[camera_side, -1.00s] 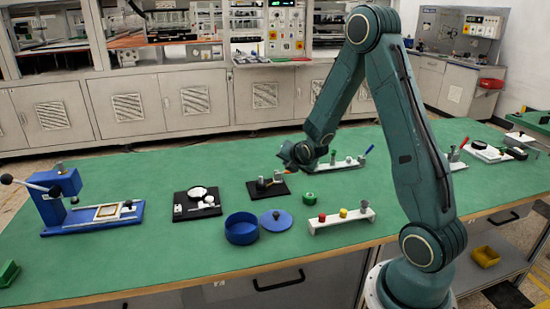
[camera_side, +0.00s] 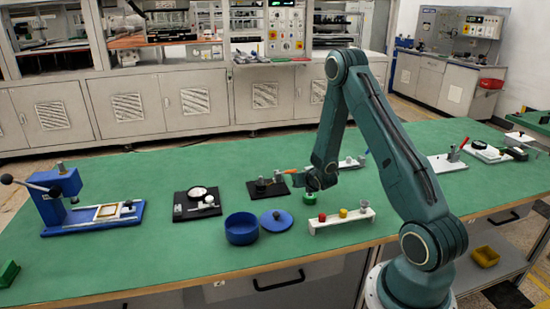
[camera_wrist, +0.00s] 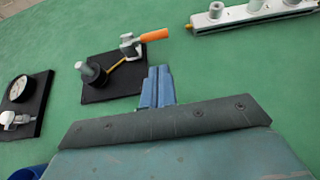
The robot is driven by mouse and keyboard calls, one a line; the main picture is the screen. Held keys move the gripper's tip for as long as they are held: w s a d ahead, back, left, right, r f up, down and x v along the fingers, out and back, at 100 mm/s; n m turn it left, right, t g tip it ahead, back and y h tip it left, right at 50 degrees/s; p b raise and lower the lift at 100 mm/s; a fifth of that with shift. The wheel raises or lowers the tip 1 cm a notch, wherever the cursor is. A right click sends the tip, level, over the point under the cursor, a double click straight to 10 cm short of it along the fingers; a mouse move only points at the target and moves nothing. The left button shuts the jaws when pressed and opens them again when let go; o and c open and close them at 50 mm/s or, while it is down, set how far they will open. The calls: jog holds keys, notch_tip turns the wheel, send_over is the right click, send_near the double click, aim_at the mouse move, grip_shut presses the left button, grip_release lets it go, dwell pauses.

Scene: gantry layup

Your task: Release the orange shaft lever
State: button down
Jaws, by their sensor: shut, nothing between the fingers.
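The orange shaft lever (camera_wrist: 154,35) sticks out to the right from a small grey clamp (camera_wrist: 128,46) on a black base plate (camera_wrist: 104,92). The fingers appear apart from the lever in the wrist view.
A dial gauge plate (camera_side: 197,204) and a blue round tin (camera_side: 241,229) with its lid (camera_side: 276,218) stand nearby. A white rack with coloured knobs (camera_side: 341,220) is in front. A white rail (camera_wrist: 250,17) lies behind. Bare green mat lies between.

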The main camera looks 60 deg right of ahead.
aim_at(290, 172)
jog(key=shift+x, duration=5)
jog(key=shift+r+n+g+h, duration=0.3)
jog(key=shift+r+n+h, duration=0.1)
jog(key=shift+r+n, duration=0.1)
jog(key=shift+r+n+g+h, duration=0.3)
jog(key=shift+r+n, duration=0.05)
jog(key=shift+n, duration=0.05)
jog(key=shift+r, duration=0.4)
jog(key=shift+w+a+r, duration=0.15)
jog(key=shift+r, duration=0.25)
jog(key=shift+w+a+r, duration=0.15)
jog(key=shift+r, duration=0.25)
